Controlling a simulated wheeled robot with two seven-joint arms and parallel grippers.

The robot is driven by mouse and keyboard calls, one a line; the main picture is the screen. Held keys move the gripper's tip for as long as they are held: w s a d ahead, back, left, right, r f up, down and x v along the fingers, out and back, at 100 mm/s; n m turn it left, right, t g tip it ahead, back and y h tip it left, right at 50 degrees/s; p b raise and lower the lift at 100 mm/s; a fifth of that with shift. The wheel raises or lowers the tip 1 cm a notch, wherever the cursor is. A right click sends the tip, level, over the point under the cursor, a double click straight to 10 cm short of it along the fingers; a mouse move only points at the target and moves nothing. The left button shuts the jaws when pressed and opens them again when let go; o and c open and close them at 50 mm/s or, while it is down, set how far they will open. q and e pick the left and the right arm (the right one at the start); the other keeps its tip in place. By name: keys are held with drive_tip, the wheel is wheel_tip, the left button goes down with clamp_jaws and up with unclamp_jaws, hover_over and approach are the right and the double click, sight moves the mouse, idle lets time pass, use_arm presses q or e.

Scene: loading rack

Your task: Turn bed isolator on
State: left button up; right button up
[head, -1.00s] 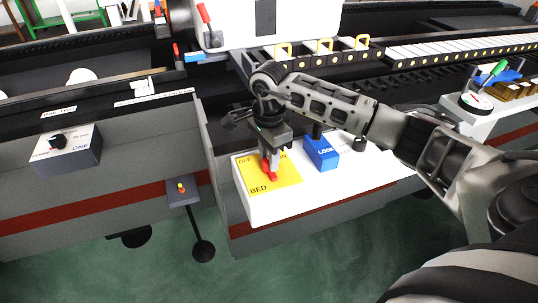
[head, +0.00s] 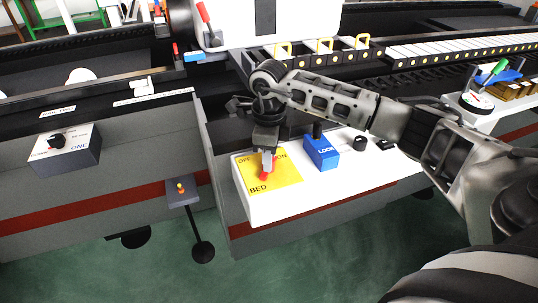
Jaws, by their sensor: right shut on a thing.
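The bed isolator is a red handle (head: 264,174) on a yellow plate (head: 286,176) marked OFF on the left, ON on the right and BED at the front. The plate lies on a white panel (head: 310,199). My right gripper (head: 266,165) comes down from above and is shut on the red handle, hiding its upper part. The handle's exact angle between OFF and ON is hard to tell. My left gripper is not in view.
A blue LOCK block (head: 322,153) stands just right of the yellow plate, with a black knob (head: 360,143) beyond it. A grey box with a dial (head: 68,149) is at far left. A small pedestal with a yellow-tipped button (head: 181,189) stands left of the panel.

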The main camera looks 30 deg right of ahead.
drive_tip(key=m, duration=0.4)
drive_tip(key=shift+r+m, duration=0.1)
drive_tip(key=shift+m, duration=0.2)
drive_tip(key=m, duration=0.4)
drive_tip(key=shift+m, duration=0.4)
drive_tip(key=o, duration=1)
drive_tip(key=shift+c, duration=0.2)
wheel_tip(320, 180, up, 16)
drive_tip(key=shift+a, duration=0.1)
